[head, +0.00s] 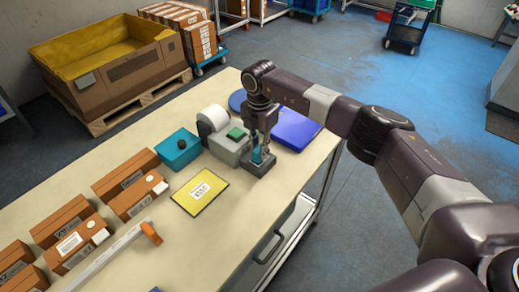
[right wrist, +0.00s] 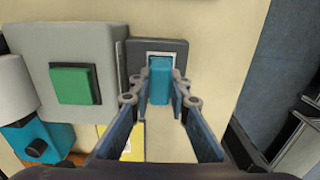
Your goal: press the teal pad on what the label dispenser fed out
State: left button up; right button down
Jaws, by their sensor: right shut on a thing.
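My right gripper (head: 258,155) is shut on the teal pad (head: 256,154) and points down over the dark outlet block (head: 262,167) of the label dispenser (head: 226,150). In the right wrist view, the pad (right wrist: 160,82) sits between my fingertips (right wrist: 161,85), over the dark block (right wrist: 139,58). A pale label edge (right wrist: 151,56) shows around the pad's far end; the pad hides the rest. I cannot tell whether pad and label touch. The dispenser has a green button (right wrist: 72,84) and a white roll (head: 213,119). My left gripper is out of view.
A yellow envelope (head: 199,192) with a white label lies in front of the dispenser. A teal box (head: 179,151) with a black knob stands left of it. Brown cartons (head: 126,183) and a white bar with an orange end (head: 150,233) lie left. A blue tray (head: 294,131) lies behind my gripper.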

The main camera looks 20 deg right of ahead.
jog(key=shift+r+p, duration=2.35)
jog(key=shift+r, duration=1.15)
